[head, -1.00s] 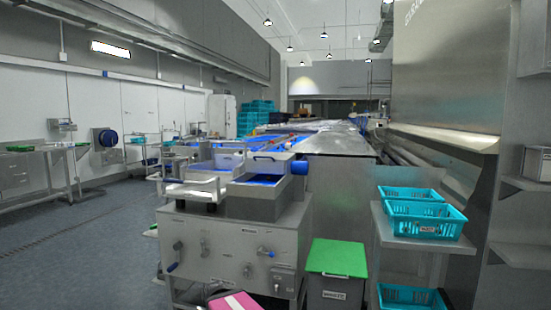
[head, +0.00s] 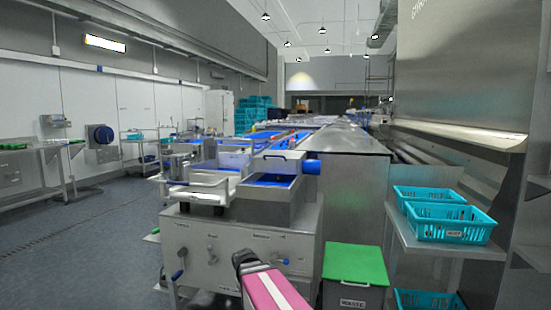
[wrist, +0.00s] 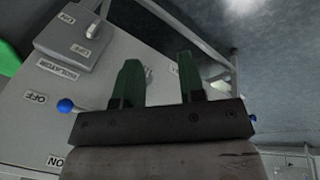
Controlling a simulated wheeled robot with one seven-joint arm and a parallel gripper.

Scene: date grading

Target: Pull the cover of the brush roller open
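The brush roller machine is a steel cabinet (head: 235,245) with knobs and levers on its front, in the middle of the head view. On its top is a steel housing (head: 265,208) with blue showing inside, and a blue cylinder end (head: 311,167) sticks out at its right. A pale panel with a dark handle (head: 278,156) stands behind the housing; I cannot tell whether it is the cover. My gripper (wrist: 158,70) has two green fingers, apart and with nothing between them. The wrist view shows a grey isolator box (wrist: 75,32) and a blue knob (wrist: 65,105) near it.
A green-lidded waste bin (head: 355,265) stands right of the cabinet. Blue crates (head: 450,222) sit on a steel shelf at the right. A steel side table (head: 40,165) stands far left. The floor (head: 80,240) left of the machine is clear.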

